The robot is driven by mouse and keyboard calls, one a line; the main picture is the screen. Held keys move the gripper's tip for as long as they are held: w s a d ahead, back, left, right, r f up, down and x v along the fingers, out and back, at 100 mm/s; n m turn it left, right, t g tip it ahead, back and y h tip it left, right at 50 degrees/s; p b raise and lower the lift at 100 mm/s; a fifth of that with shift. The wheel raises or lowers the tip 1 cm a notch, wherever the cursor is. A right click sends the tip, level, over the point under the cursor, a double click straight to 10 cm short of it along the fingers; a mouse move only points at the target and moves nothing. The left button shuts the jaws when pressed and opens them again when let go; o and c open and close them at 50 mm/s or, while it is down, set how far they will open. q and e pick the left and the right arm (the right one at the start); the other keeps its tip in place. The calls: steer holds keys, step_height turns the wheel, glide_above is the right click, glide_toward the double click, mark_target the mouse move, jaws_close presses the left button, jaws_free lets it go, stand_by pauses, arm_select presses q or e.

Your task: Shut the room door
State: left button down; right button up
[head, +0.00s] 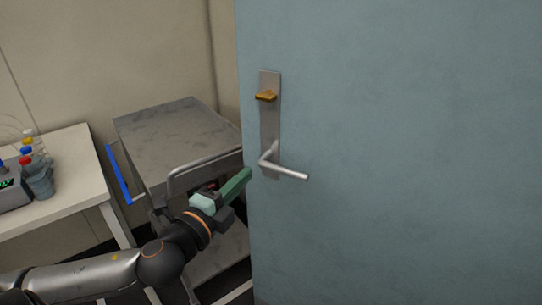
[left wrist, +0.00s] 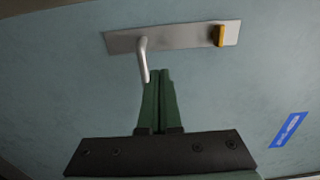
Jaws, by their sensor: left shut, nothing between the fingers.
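The blue-grey door (head: 400,150) fills the right half of the head view. It carries a metal plate with a lever handle (head: 285,170) and a yellow-orange thumb-turn (head: 266,96) above it. My left gripper (head: 244,176) is shut and empty, beside the door's left edge and just left of the handle. In the left wrist view the shut green fingers (left wrist: 159,75) point at the door face (left wrist: 60,80), with their tips close to the handle (left wrist: 143,60). I cannot tell whether they touch. My right gripper is not in view.
A grey metal cart (head: 170,135) with a rail stands behind my left gripper. A white table (head: 75,185) with bottles (head: 37,165) and a shaker device stands at the far left. A blue label (left wrist: 289,129) is on the door in the left wrist view.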

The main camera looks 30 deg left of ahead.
arm_select(q)
steer(key=p, duration=0.1)
glide_toward(277, 143)
steer(key=w, duration=0.6)
steer(key=shift+r, duration=0.1)
steer(key=shift+w, duration=0.45)
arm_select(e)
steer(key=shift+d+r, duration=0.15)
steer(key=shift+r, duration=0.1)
arm_select(q)
steer(key=shift+a, duration=0.1)
